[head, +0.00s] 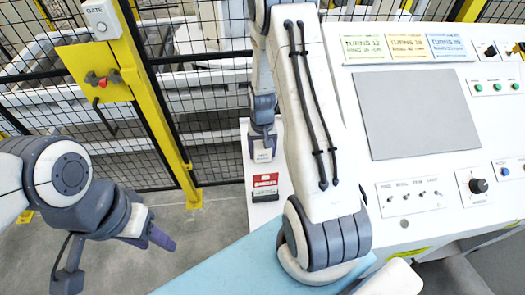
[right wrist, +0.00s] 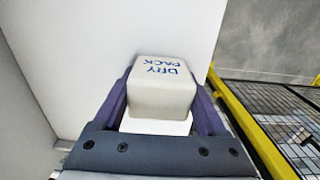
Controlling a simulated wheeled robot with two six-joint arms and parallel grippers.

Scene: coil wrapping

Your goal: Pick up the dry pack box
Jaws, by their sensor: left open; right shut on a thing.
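The dry pack box is a small off-white block with blue "DRY PACK" lettering, clear in the right wrist view (right wrist: 160,92). My right gripper (right wrist: 160,110) is shut on it, with one purple finger on each side. In the head view the box (head: 263,155) shows small below my right gripper (head: 263,142), over a narrow white ledge. I cannot tell whether its underside touches the ledge. My left gripper (head: 158,238) is at the left, over the floor, empty and open, with its fingers seen from the side.
A red-and-white labelled item (head: 265,182) sits on the white ledge (head: 263,213) just in front of the box. The control console (head: 420,115) stands at the right. A yellow post (head: 150,90) and mesh fence (head: 215,100) are behind. A light blue surface (head: 225,265) is in front.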

